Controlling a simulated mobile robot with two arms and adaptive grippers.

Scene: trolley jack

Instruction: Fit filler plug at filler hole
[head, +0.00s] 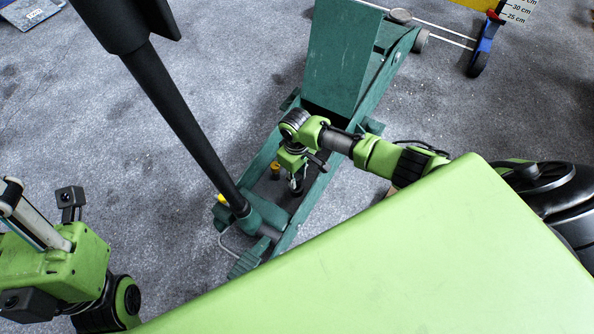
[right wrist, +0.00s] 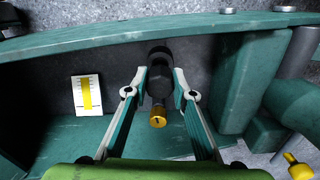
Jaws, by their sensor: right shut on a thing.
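The green trolley jack (head: 332,65) stands on the floor, with the right gripper (head: 297,188) reaching down between its side plates. In the right wrist view the right gripper (right wrist: 161,83) has its two fingertips closed on a dark round piece (right wrist: 158,57), which looks like the filler plug. A small gold cylinder (right wrist: 158,117) with a dark mark on its face shows just below it; it also stands beside the gripper in the head view (head: 275,170). I cannot make out the filler hole itself. My left gripper (head: 14,190) is at the far left, away from the jack.
The black jack handle (head: 185,120) slants up from the jack's near end. A yellow knob (right wrist: 300,168) sits by its base. Green side walls (right wrist: 110,42) close in around the right gripper. A blue wheeled gauge (head: 482,50) stands at the upper right.

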